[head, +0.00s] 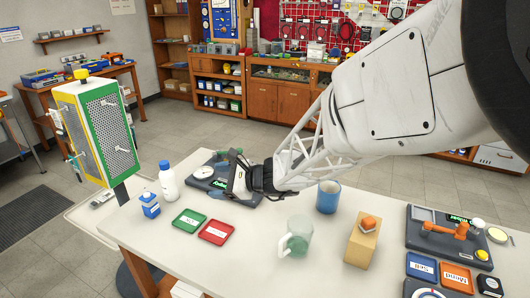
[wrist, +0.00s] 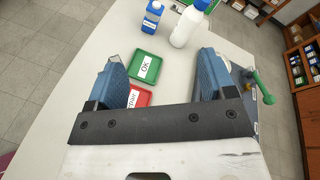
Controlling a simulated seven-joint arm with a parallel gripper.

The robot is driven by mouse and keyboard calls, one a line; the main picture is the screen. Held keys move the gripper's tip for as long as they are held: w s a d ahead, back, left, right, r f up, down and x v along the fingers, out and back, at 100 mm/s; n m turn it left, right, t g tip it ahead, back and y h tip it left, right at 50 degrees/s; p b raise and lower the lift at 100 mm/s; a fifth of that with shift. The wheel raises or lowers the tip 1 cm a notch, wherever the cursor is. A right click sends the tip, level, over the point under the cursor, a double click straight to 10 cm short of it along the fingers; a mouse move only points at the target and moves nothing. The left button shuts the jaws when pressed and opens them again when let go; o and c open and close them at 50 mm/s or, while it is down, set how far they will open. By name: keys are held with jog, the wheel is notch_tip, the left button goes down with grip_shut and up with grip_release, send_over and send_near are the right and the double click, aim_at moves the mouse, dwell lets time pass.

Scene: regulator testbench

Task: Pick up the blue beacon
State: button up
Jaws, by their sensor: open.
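I cannot make out a blue beacon for certain in either view. My gripper (head: 238,176) is over the far left part of the table in the head view. In the wrist view my gripper (wrist: 160,60) is open, with two blue fingers apart and nothing between them in its grasp. Below and beyond the fingers lie a green tray (wrist: 145,66) and a red tray (wrist: 138,97), the red one partly hidden by the gripper. A small blue container with a white label (head: 150,205) stands left of the trays in the head view.
A dark board with an orange device (head: 455,232) is at right. The front middle is clear.

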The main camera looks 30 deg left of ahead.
jog(key=s+a+f+m+y, duration=0.1)
jog(key=a+f+m+y, duration=0.3)
jog(key=a, duration=0.6)
jog(key=m+t, duration=0.3)
jog(key=m, duration=0.1)
send_near(152, 198)
jog(key=shift+h, duration=0.4)
jog(key=a, duration=0.4)
jog(key=shift+w+a+r, duration=0.15)
jog(key=shift+a+r, duration=0.1)
jog(key=shift+a, duration=1.25)
jog(key=shift+a, duration=2.6)
jog(key=shift+c, duration=0.2)
